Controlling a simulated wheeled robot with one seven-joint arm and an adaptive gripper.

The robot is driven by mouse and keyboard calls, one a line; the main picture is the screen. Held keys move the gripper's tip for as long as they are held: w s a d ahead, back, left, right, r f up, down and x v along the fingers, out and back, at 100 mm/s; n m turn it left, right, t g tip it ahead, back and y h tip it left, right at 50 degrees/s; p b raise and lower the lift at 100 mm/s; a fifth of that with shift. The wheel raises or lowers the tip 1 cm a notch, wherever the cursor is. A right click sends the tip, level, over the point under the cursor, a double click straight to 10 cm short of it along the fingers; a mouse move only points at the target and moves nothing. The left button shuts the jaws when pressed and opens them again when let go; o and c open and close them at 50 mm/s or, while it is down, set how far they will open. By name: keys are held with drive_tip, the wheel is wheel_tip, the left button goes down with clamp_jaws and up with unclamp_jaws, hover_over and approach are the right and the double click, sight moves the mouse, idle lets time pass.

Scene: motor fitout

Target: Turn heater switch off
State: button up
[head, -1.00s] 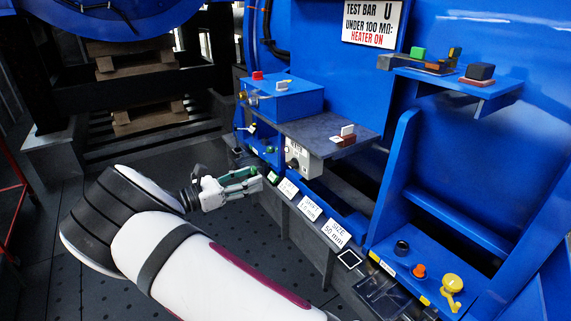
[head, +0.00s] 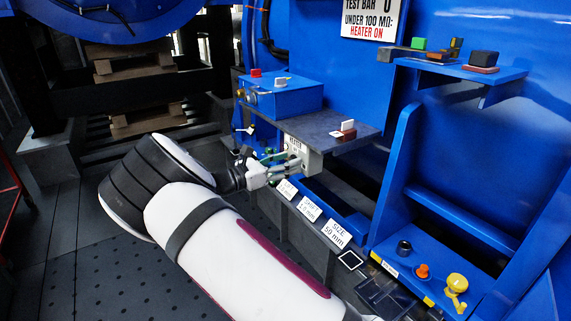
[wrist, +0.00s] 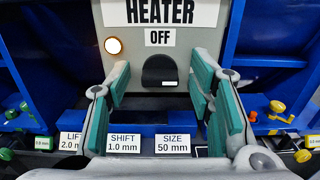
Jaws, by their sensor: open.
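The heater box (wrist: 190,44) is a grey panel labelled HEATER, with an OFF label (wrist: 159,37) in the wrist view. Below that label is a dark rocker switch (wrist: 160,71) with a small white mark near its lower edge. A round lamp (wrist: 114,46) at its upper left glows pale white. In the head view the heater box (head: 303,158) sits under the grey shelf. My gripper (wrist: 160,108) is open and empty, its green-padded fingers on either side of the switch. In the head view my gripper (head: 290,164) is close against the box front and partly hides it.
Labels reading SHIFT (wrist: 123,143) and SIZE (wrist: 173,144) sit below the heater box. A grey shelf (head: 335,133) juts out above it. Coloured knobs stand at both sides in the wrist view. Open floor (head: 75,235) lies left of my arm.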

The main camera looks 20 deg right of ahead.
clamp_jaws()
drive_tip(key=shift+r+n+p, duration=0.1)
drive_tip(key=shift+n+p, duration=0.2)
drive_tip(key=shift+p, duration=0.4)
drive_tip(key=shift+w+a+f+n+p, duration=0.1)
drive_tip(key=shift+n+p, duration=1.35)
drive_tip(key=shift+n, duration=1.4)
drive_tip(key=shift+w+d+f+n+p, duration=0.15)
drive_tip(key=shift+n+p, duration=1.25)
drive_tip(key=shift+n, duration=1.5)
drive_tip(key=shift+s+a+f+n+p, duration=0.15)
drive_tip(key=shift+n+p, duration=1.3)
drive_tip(key=shift+n, duration=1.4)
drive_tip(key=shift+w, duration=0.1)
